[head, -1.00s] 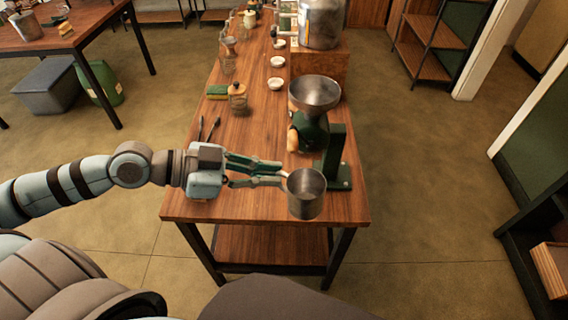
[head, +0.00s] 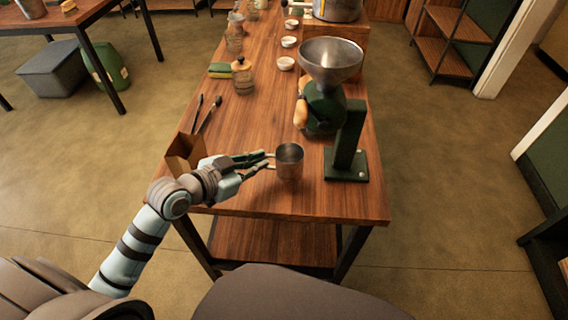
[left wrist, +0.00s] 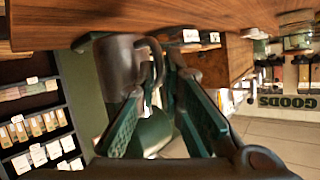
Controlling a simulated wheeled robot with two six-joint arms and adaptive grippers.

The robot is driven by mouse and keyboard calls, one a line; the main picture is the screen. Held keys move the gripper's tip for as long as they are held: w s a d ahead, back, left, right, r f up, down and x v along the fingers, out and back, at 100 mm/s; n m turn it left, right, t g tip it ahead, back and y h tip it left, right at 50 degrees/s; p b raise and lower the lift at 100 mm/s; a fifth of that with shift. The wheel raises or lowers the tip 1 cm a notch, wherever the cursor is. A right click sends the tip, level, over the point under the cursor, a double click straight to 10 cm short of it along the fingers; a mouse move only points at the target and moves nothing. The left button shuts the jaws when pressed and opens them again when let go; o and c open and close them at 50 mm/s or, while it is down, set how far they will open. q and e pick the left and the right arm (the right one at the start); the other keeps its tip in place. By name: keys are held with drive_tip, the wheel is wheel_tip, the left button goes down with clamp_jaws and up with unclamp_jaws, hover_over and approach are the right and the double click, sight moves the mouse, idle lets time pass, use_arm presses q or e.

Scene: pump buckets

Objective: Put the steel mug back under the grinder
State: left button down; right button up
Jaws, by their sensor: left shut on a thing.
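The steel mug (head: 289,161) is upright over the front part of the wooden table, left of the grinder's base (head: 346,165). I cannot tell if its bottom touches the wood. My left gripper (head: 268,161) reaches it from the left and is shut on its handle. In the left wrist view the mug (left wrist: 119,72) looks dark, with its handle between the fingers (left wrist: 158,90). The green grinder (head: 325,106) stands behind and right of the mug, with a steel hopper (head: 331,62) on top. My right gripper is not in view.
A glass jar (head: 242,77), a green-yellow sponge (head: 221,70) and white bowls (head: 286,63) stand farther back. The table's front edge (head: 290,215) is close to the mug.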

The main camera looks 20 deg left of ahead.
sight(280, 146)
use_arm(q)
drive_tip(key=w+d, duration=0.1)
drive_tip(key=w, duration=0.1)
drive_tip(key=w+d, duration=0.1)
drive_tip(key=w, duration=0.1)
drive_tip(key=w+d, duration=0.1)
drive_tip(key=w, duration=0.1)
drive_tip(key=shift+w+r, duration=0.15)
drive_tip(key=shift+w, duration=0.15)
drive_tip(key=shift+w+d+f+b, duration=0.2)
drive_tip(key=shift+b, duration=0.1)
wheel_tip(280, 146, down, 3)
drive_tip(key=shift+a+f+b, duration=0.1)
drive_tip(key=shift+a+b, duration=0.05)
drive_tip(key=shift+b, duration=0.35)
drive_tip(key=shift+f, duration=0.15)
drive_tip(key=c, duration=1.7)
unclamp_jaws()
